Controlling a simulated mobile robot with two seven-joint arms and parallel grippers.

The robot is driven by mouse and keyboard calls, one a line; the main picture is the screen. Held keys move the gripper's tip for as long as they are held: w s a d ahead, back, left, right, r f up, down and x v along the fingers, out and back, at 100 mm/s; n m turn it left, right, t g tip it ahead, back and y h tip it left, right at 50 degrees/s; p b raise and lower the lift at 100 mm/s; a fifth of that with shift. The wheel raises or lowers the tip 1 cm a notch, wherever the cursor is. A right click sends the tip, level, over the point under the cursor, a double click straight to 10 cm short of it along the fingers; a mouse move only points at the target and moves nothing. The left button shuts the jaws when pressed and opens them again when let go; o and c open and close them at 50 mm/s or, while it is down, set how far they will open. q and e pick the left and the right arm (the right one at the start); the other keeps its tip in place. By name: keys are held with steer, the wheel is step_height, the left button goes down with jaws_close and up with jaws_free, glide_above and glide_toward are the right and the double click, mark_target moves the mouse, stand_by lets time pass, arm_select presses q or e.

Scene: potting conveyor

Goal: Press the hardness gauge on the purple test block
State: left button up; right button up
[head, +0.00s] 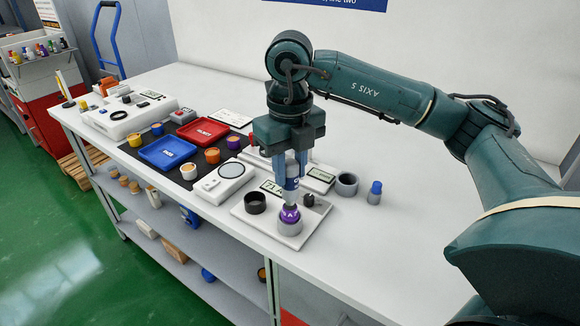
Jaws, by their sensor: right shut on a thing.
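My right gripper (290,176) points straight down and is shut on the hardness gauge (291,188), an upright tool with a blue-grey body. The gauge's lower end is directly over the purple test block (290,215). It looks to be at the block's top, but I cannot tell contact from a tiny gap. The purple block is round with a white mark and sits in a grey round base (290,228) on a white tray (262,225). The fingers hide part of the gauge. My left gripper is not in view.
A black ring (255,203) and a small dark knob (308,200) are close by on the tray. A grey cup (346,184) and a blue-capped bottle (375,192) stand to the right. Blue (166,153) and red (203,131) trays lie left. The table's right front is clear.

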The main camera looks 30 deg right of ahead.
steer(key=shift+r+p, duration=1.55)
steer(key=shift+r, duration=1)
